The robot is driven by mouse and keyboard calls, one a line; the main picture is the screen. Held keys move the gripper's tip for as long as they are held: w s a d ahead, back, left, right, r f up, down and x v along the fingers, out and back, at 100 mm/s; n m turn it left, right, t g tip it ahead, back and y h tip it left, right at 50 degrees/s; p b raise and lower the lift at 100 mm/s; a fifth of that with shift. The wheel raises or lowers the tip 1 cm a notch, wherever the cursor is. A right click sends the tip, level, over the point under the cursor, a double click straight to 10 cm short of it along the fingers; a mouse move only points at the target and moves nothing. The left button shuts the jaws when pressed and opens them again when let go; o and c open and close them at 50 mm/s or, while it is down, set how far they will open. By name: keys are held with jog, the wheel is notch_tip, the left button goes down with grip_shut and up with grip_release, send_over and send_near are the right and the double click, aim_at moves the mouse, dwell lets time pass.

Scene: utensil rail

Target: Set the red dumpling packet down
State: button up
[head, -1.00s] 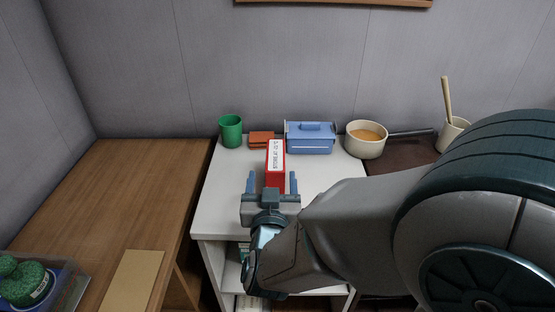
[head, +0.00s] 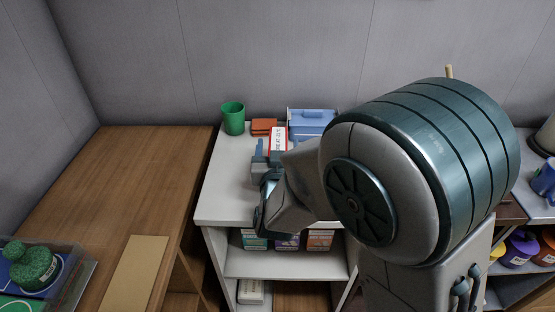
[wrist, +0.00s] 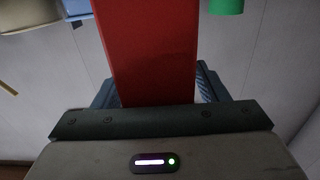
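The red packet (head: 278,141) with a white label stands on the white shelf top (head: 225,190), in front of the blue box; my arm hides its lower part. In the wrist view its red side (wrist: 148,50) fills the middle, between my two fingers. My gripper (head: 273,150) is around the packet, one finger on each side. In the head view a small gap shows between the left finger and the packet. The wrist view (wrist: 158,85) does not show the inner finger faces clearly.
A green cup (head: 233,119), an orange-red block (head: 263,127) and a blue box (head: 312,122) stand along the back. Packages (head: 320,240) sit on the shelf below. The wooden table (head: 110,190) at left has bare room. My arm hides the right side.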

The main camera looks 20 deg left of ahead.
grip_shut()
jog(key=shift+r, duration=0.15)
